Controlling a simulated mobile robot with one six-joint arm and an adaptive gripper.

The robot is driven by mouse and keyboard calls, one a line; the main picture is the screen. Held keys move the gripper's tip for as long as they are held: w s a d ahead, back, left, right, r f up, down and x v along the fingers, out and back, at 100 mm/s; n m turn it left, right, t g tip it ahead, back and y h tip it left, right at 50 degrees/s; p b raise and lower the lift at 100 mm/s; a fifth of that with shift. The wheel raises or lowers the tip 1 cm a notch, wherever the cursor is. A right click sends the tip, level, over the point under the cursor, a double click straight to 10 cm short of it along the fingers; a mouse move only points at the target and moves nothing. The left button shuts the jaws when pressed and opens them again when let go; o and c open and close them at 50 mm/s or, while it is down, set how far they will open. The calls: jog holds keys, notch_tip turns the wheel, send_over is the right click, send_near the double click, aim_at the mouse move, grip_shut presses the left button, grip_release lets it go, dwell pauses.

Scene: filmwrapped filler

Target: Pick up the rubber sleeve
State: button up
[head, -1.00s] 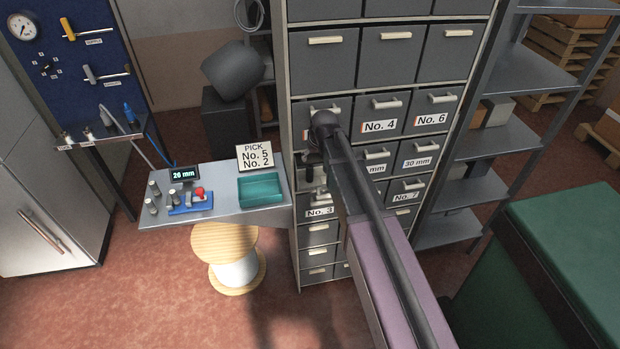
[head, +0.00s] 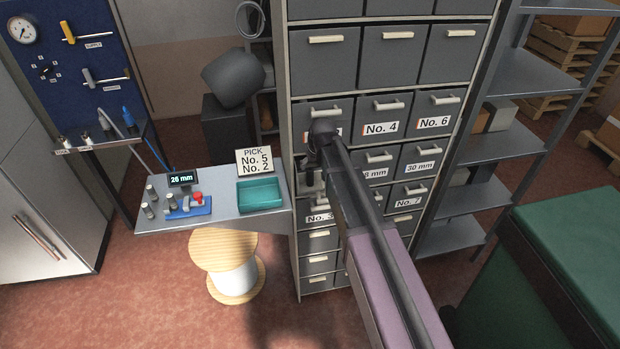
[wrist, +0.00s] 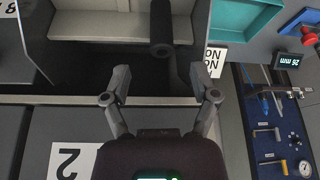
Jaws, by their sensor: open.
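A dark, round-ended cylinder (wrist: 162,30), which looks like the rubber sleeve, shows in the wrist view against the pale front wall of an open drawer (wrist: 105,26). My gripper (wrist: 164,84) is open and empty, with its fingers spread over the drawer's dark inside. The cylinder lies beyond the fingertips, roughly in line with the gap between them, and is not gripped. Whether it stands in the drawer or leans on its wall I cannot tell. In the head view my arm hides most of the open drawer and the cylinder does not show clearly.
The grey drawer cabinet (head: 362,60) has closed drawers around the arm. On the left, a bench holds a teal tray (head: 260,196), a "PICK No. 5 No. 2" sign (head: 255,161) and a 26 mm display (head: 183,179). A wooden spool (head: 225,250) stands below it.

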aim_at(311, 170)
jog(key=shift+f, duration=0.15)
jog(key=shift+b+x, duration=2.45)
jog(key=shift+s, duration=0.1)
grip_shut()
